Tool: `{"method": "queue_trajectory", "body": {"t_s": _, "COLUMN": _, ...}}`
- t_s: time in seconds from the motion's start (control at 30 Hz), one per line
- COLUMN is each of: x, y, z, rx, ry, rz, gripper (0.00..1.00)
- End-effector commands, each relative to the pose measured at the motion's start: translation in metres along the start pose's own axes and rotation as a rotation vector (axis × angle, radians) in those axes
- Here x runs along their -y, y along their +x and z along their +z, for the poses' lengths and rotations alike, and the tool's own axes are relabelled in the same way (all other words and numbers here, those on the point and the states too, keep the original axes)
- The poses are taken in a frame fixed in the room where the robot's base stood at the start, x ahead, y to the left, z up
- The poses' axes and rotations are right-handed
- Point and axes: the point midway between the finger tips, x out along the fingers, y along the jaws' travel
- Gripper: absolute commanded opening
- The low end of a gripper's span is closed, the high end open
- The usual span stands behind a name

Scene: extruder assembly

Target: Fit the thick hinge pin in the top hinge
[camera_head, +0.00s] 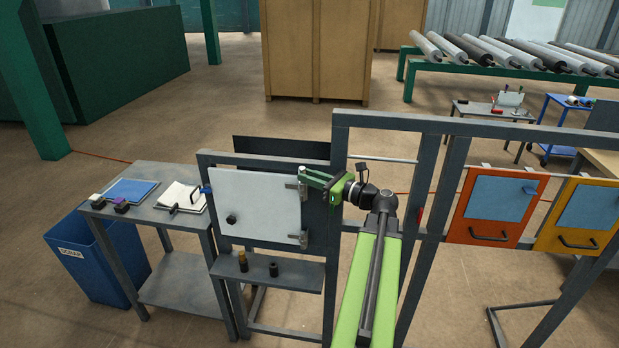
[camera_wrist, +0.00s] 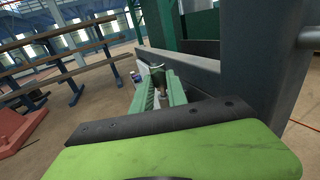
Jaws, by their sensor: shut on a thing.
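A pale door panel (camera_head: 255,203) hangs in a dark grey frame, with the top hinge (camera_head: 296,187) at its upper right corner and a lower hinge (camera_head: 300,239) below. My gripper (camera_head: 312,178) is at the top hinge, its green jaws reaching in from the right. In the wrist view the jaws (camera_wrist: 161,88) are shut on a small brownish metal piece (camera_wrist: 163,104), which looks like the hinge pin. The jaws hide most of it, and I cannot tell its thickness or whether it is inside the hinge.
A grey post (camera_head: 340,165) stands close beside my gripper. A table (camera_head: 150,215) and blue bin (camera_head: 95,265) are at the left.

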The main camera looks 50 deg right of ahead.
Motion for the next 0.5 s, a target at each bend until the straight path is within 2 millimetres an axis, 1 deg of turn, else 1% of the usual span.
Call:
{"method": "queue_trajectory", "body": {"t_s": 0.03, "x": 0.0000, "y": 0.0000, "z": -0.0043, "rx": 0.000, "ry": 0.000, "rz": 0.000, "gripper": 0.00}}
{"method": "queue_trajectory", "body": {"t_s": 0.27, "x": 0.0000, "y": 0.0001, "z": -0.0135, "rx": 0.000, "ry": 0.000, "rz": 0.000, "gripper": 0.00}}
{"method": "queue_trajectory", "body": {"t_s": 0.3, "x": -0.0001, "y": 0.0001, "z": -0.0107, "rx": 0.000, "ry": 0.000, "rz": 0.000, "gripper": 0.24}}
{"method": "queue_trajectory", "body": {"t_s": 0.43, "x": -0.0001, "y": 0.0001, "z": -0.0104, "rx": 0.000, "ry": 0.000, "rz": 0.000, "gripper": 0.41}}
{"method": "queue_trajectory", "body": {"t_s": 0.47, "x": -0.0001, "y": 0.0001, "z": -0.0104, "rx": 0.000, "ry": 0.000, "rz": 0.000, "gripper": 0.44}}
{"method": "queue_trajectory", "body": {"t_s": 0.5, "x": -0.0001, "y": 0.0001, "z": -0.0104, "rx": 0.000, "ry": 0.000, "rz": 0.000, "gripper": 0.44}}
